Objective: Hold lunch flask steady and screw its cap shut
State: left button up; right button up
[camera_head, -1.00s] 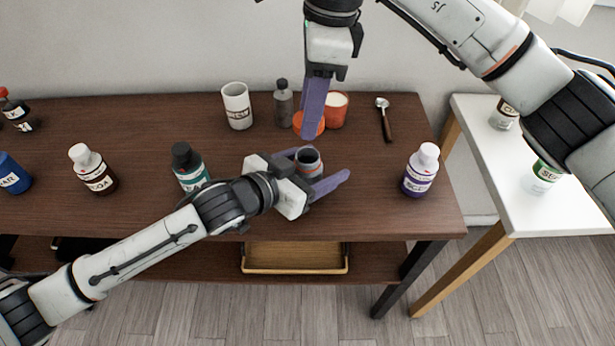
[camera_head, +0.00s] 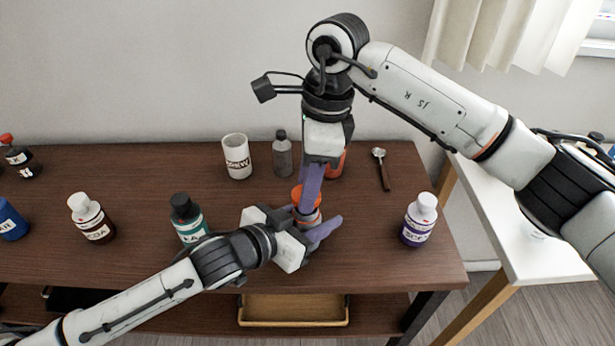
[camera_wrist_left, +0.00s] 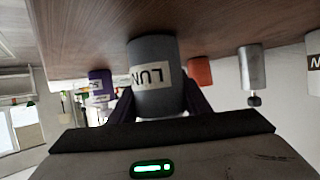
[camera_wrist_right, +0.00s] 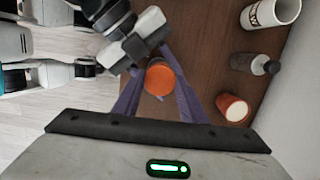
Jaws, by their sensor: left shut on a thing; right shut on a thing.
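The lunch flask, a grey cylinder with a "LUN" label (camera_wrist_left: 152,60), stands upright on the brown table. My left gripper (camera_head: 318,222) is shut on its sides; both fingers show beside it in the left wrist view. The orange cap (camera_wrist_right: 159,79) is between the fingers of my right gripper (camera_wrist_right: 160,85), which is shut on it from above. In the head view the cap (camera_head: 297,195) sits at the flask's mouth, partly hidden by a finger. I cannot tell whether its thread is engaged.
Behind are a white mug (camera_head: 236,157), a grey bottle (camera_head: 282,154), an orange cup (camera_head: 336,166) and a spoon (camera_head: 382,170). A purple-labelled bottle (camera_head: 418,220) stands right, a teal-labelled bottle (camera_head: 187,219) left. A white table (camera_head: 500,215) adjoins at right.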

aim_at(306, 225)
dwell(0.5)
jog(key=shift+f, duration=0.9)
jog(key=shift+f, duration=0.55)
